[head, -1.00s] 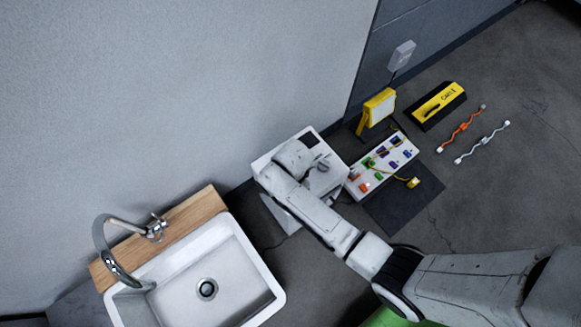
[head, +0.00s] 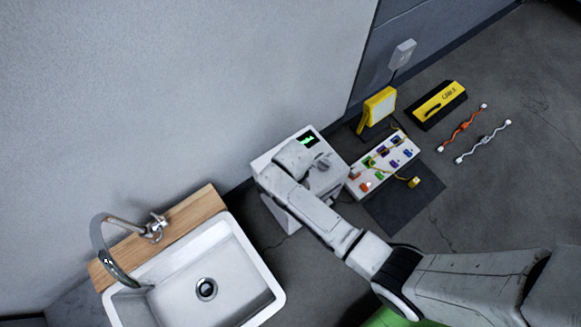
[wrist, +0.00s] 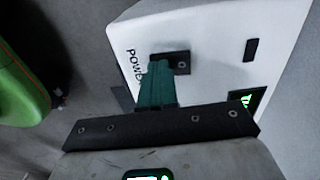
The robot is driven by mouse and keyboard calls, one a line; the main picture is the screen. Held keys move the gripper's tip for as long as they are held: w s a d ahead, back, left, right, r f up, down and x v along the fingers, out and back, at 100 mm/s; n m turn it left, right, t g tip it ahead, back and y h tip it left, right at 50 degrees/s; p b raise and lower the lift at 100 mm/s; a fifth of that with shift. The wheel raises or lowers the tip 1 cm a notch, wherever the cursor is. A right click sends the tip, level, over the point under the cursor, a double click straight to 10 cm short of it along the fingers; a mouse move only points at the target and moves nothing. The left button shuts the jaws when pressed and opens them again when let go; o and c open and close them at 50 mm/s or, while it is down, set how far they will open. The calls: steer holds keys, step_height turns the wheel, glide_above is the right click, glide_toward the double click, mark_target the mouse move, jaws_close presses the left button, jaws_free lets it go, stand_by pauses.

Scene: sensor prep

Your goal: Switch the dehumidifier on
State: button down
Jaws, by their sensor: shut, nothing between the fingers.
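The dehumidifier (head: 285,159) is a white box against the wall in the head view, partly hidden by my arm. Its small display (head: 308,139) is lit green. In the wrist view the dehumidifier's white face (wrist: 222,45) carries the lettering "POWER", partly covered, and a dark switch plate (wrist: 183,61). The lit display also shows there at the lower right (wrist: 245,98). My gripper (wrist: 158,68) has green fingers that are shut with nothing between them. The fingertips are at or very near the switch plate; I cannot tell whether they touch it.
A sink (head: 165,306) with a tap stands at the left. A white panel with coloured parts (head: 357,181), a yellow lamp (head: 376,108), a yellow-black case (head: 438,105) and two cables lie to the right. The floor at the far right is clear.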

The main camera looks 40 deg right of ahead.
step_height(320, 180, up, 7)
steer(key=p, duration=0.7)
stand_by(0.7)
